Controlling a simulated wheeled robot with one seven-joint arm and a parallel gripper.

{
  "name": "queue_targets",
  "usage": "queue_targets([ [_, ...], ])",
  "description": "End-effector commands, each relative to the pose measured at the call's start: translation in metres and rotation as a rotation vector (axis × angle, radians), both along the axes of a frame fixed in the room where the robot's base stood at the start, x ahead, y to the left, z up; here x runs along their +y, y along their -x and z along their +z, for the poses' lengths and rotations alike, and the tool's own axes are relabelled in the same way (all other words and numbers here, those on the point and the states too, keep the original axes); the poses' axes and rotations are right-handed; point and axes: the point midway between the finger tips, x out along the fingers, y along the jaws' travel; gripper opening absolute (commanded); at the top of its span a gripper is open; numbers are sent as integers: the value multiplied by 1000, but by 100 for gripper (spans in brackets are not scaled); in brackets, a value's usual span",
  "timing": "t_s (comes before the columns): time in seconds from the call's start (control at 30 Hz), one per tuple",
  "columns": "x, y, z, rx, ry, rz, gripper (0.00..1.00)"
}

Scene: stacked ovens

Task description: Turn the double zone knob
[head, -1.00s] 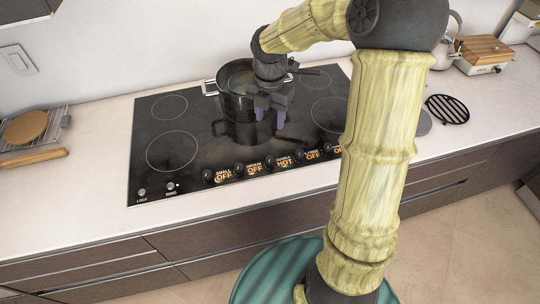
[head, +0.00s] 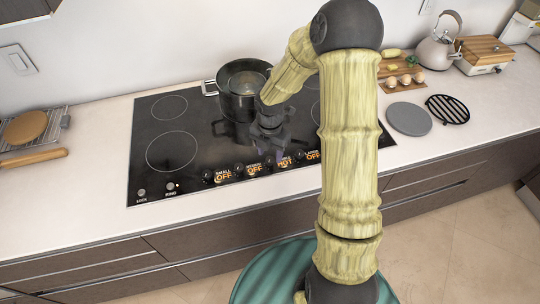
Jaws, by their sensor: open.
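The black cooktop (head: 150,185) has a row of small black knobs along its front edge. The picture does not show clearly whether the fingers touch the knob.
A black pot (head: 240,95) stands at the cooktop's back, behind my gripper. Neighbouring knobs (head: 239,169) with OFF labels lie close on both sides. A grey round plate (head: 409,119) and a black grate (head: 448,109) lie on the counter at right.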

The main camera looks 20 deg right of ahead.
Motion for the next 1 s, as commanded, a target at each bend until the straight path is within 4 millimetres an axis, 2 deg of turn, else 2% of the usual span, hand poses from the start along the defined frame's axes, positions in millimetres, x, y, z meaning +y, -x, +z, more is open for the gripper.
queue_targets([
  [0.1, 0, 0, -15, 2, 1, 2, 48],
  [0.2, 0, 0, -21, 0, 0, 2, 48],
  [0.47, 0, 0, -22, -1, 1, 1, 48],
  [0.57, 0, 0, -22, -1, 1, 1, 32],
  [0.7, 0, 0, -22, -1, 1, 1, 4],
  [1.0, 0, 0, -21, -1, 1, -17, 3],
])
